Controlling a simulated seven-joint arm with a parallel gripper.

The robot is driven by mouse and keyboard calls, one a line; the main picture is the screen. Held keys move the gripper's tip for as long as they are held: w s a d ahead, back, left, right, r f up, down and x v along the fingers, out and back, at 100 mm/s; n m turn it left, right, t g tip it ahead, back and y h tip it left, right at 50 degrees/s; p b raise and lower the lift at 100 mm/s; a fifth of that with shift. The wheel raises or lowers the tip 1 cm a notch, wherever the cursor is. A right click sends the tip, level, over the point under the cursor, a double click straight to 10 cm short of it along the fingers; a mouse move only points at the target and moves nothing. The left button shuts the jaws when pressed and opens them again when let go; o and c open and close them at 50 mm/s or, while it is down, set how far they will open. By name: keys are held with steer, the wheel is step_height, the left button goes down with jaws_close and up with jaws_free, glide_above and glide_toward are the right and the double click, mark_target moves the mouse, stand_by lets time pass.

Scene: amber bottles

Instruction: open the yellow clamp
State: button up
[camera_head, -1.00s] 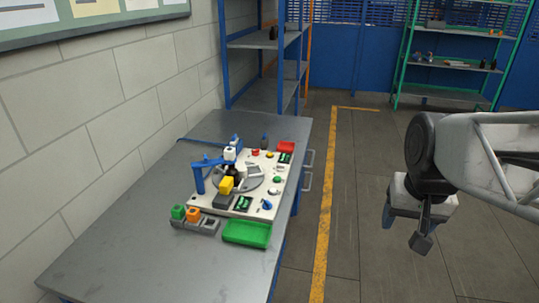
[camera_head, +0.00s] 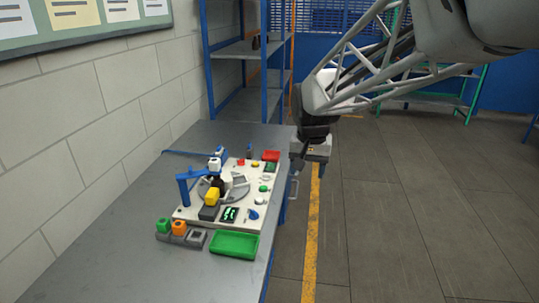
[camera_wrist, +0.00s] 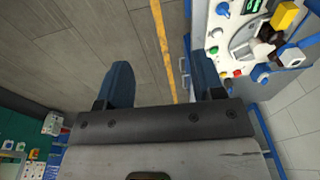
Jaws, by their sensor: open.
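The yellow clamp (camera_head: 212,198) sits on a dark block at the near side of the white station board (camera_head: 190,212), beside the round grey turntable (camera_head: 238,188). It also shows in the top right of the wrist view (camera_wrist: 286,15). I cannot tell its lever position for certain. A dark bottle (camera_head: 217,183) stands just behind the clamp, under the blue arm. My gripper (camera_head: 297,166) points down past the table's right edge, to the right of the board and apart from the clamp. In the wrist view its two fingers (camera_wrist: 163,80) are spread with nothing between them.
A green tray (camera_head: 234,246) and a grey holder with green and orange blocks (camera_head: 180,230) lie at the board's near side. A blue post with an arm (camera_head: 184,192) rises at the left. The near tabletop is clear.

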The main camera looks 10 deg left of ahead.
steer(key=w+a+f, duration=0.4)
steer(key=w+a, duration=0.1)
steer(key=a, duration=0.3)
steer(key=w+a+f, duration=0.3)
steer(key=w+a, duration=0.1)
steer(key=a, duration=0.5)
steer(key=g, duration=0.1)
glide_above(210, 196)
step_height(210, 196, down, 11)
steer(key=shift+a, duration=0.1)
steer(key=shift+f, duration=0.15)
steer(key=shift+f, duration=3.75)
